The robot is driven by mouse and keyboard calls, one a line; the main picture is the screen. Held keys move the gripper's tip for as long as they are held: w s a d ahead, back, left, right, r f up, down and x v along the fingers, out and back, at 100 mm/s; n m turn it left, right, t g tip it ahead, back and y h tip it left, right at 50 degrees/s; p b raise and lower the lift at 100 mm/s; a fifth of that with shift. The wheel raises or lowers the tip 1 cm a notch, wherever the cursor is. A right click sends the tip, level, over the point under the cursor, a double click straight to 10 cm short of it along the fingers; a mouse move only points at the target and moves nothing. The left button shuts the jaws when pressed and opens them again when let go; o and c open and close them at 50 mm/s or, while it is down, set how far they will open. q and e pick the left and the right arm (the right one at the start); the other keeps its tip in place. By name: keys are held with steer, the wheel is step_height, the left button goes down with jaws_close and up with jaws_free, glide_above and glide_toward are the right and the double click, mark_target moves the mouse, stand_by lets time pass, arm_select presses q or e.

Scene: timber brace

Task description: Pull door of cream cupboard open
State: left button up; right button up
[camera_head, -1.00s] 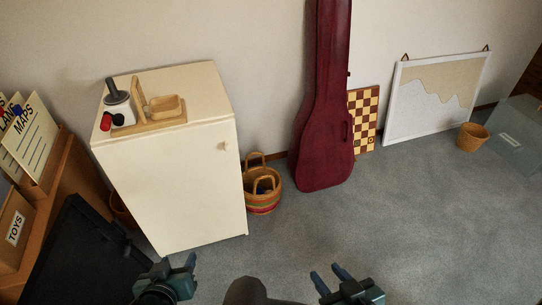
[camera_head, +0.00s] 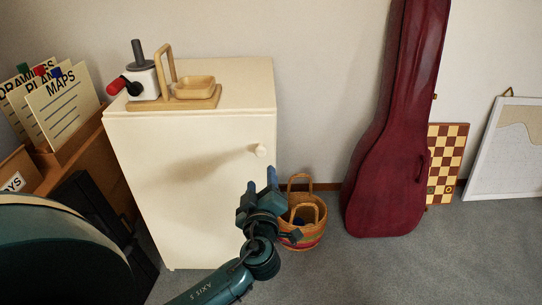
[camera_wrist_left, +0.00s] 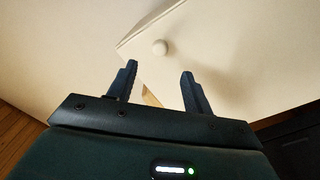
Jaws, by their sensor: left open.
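The cream cupboard (camera_head: 195,205) stands against the wall, left of centre in the head view. Its door front faces me and looks shut. A round cream knob (camera_head: 261,151) sits near the door's upper right edge. The knob also shows in the left wrist view (camera_wrist_left: 160,47), beyond and between the fingertips. My left gripper (camera_head: 260,184) is open and empty, below the knob and apart from it. Its two dark fingers (camera_wrist_left: 157,82) point toward the door in the left wrist view. My right gripper is not in view.
A wooden stand with a grinder-like object (camera_head: 142,83) sits on the cupboard top. A striped basket (camera_head: 304,230) stands right of the cupboard, close behind my left gripper. A maroon instrument case (camera_head: 390,180) leans farther right. Carpet at lower right is clear.

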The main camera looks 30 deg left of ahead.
mark_target(261, 155)
arm_select(q)
steer(key=x, duration=1.2)
steer(key=shift+d, duration=0.1)
steer(key=shift+c, duration=0.5)
jaws_close()
